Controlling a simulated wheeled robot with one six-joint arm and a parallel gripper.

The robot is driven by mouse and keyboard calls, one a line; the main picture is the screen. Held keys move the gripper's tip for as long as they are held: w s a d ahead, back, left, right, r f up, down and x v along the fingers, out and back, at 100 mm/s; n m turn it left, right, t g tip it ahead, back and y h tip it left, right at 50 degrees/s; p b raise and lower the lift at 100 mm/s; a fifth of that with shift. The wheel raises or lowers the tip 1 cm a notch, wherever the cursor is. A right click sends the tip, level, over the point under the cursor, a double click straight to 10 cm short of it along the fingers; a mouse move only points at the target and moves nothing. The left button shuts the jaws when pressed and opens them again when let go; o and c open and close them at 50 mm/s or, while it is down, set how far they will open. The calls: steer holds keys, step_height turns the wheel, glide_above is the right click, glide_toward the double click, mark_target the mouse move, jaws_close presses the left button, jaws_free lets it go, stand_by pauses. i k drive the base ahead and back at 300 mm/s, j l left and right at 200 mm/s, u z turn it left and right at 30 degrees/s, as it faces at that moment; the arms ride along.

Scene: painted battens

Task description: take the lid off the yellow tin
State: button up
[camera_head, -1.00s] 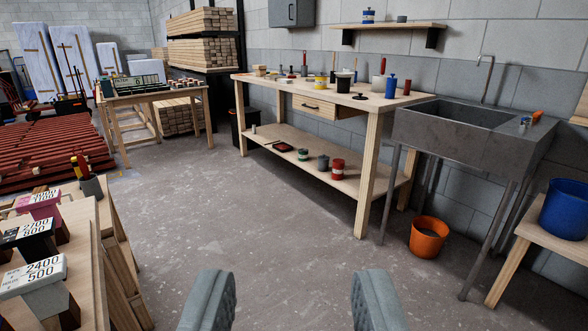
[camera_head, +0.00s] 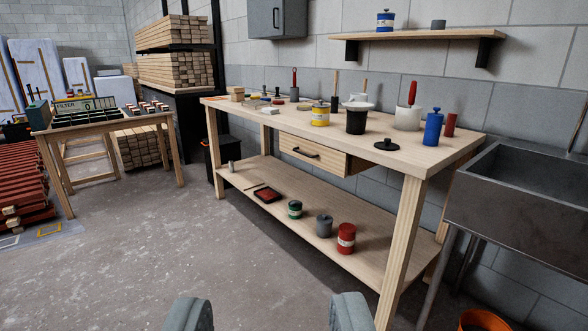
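The yellow tin (camera_head: 320,114) stands upright on the wooden workbench (camera_head: 250,113), left of a black pot with a white rim. It has a pale band around it, and its top looks covered, though it is small at this distance. My gripper (camera_head: 267,318) shows at the bottom edge with its two grey fingers wide apart. Nothing is between them, and they are well short of the bench.
A black pot (camera_head: 356,121), blue bottle (camera_head: 432,127), white pot (camera_head: 407,118) and black disc (camera_head: 387,145) share the benchtop. A drawer (camera_head: 312,155) juts out below it. A sink (camera_head: 520,190) stands at right. The concrete floor (camera_head: 130,260) at left is clear.

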mark_target(321, 105)
steer(key=i+z, duration=0.1)
steer(key=i, duration=0.95)
steer(key=i+j, duration=0.2)
steer(key=i, duration=0.85)
steer(key=i+j+z, duration=0.1)
steer(key=i+z, duration=0.15)
steer(key=i, duration=0.25)
steer(key=i+j+z, duration=0.25)
steer(key=i, duration=0.2)
steer(key=l, duration=0.1)
